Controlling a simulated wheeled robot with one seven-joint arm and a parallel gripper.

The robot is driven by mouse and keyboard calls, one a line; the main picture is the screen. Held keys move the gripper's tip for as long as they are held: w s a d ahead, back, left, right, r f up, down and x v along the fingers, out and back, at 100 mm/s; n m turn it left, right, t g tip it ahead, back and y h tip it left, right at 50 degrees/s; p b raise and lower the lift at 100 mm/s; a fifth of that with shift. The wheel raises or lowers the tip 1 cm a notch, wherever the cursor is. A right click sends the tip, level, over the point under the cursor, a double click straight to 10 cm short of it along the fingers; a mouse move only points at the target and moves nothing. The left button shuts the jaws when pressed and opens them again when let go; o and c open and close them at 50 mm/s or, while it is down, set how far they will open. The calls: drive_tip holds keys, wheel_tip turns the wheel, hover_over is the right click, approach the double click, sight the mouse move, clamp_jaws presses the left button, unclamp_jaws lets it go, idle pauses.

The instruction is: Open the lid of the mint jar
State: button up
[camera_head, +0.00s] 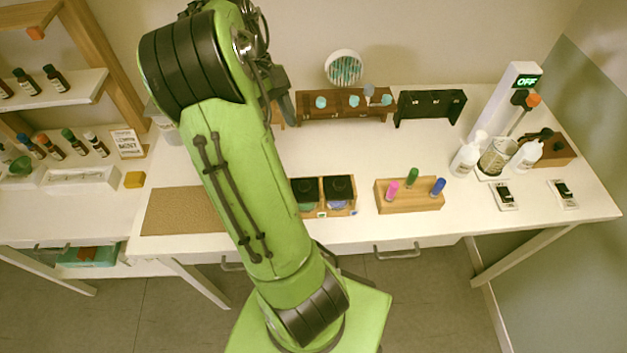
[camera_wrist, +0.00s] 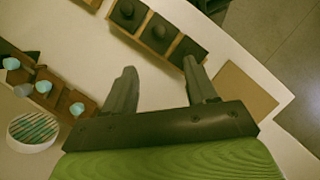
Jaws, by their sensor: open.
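A wooden tray (camera_head: 353,201) on the table holds a row of square jars with black knobbed lids. In the head view two lids show, one above green contents (camera_head: 304,188) and one above purplish contents (camera_head: 339,187). My arm hides the tray's left part. The wrist view shows three black lids (camera_wrist: 128,13) (camera_wrist: 158,33) (camera_wrist: 187,51), all on their jars. I cannot read which jar is mint. My gripper (camera_wrist: 161,66) is open and empty, its fingers apart. It is above the table, behind the jar row in the head view, and appears clear of the lids.
A brown mat (camera_head: 180,211) lies left of the jars. A wooden block with coloured bottles (camera_head: 408,202) stands to their right. Behind are a brown rack with pale blue tops (camera_head: 345,107), a black rack (camera_head: 430,106) and a round dish (camera_head: 344,68). Glassware (camera_head: 497,157) stands far right.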

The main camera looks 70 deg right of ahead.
sight(304, 185)
drive_tip(key=b+x, duration=0.3)
drive_tip(key=x, duration=1.2)
drive_tip(key=shift+s+f, duration=0.1)
drive_tip(key=shift+f, duration=0.3)
clamp_jaws()
